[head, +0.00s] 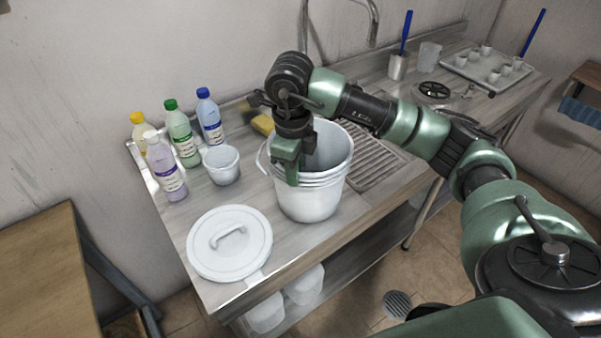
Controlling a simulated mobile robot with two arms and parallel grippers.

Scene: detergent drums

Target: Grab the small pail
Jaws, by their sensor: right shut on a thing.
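A small white pail (222,168) stands on the metal counter among the bottles, upright and open at the top. A larger white bucket (312,203) stands to its right, open, with its lid off. My right gripper (289,170) points down at the left rim of this larger bucket and is shut on its wall. The finger inside the bucket is partly hidden. The small pail is apart from the gripper, to its left. My left gripper is not in view.
A white lid (230,243) lies at the counter's front left. Bottles (185,138) stand behind the small pail, and a yellow sponge (262,125) lies behind the bucket. A tray of small cups (489,67) is at the far right. White pails (304,285) sit on the lower shelf.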

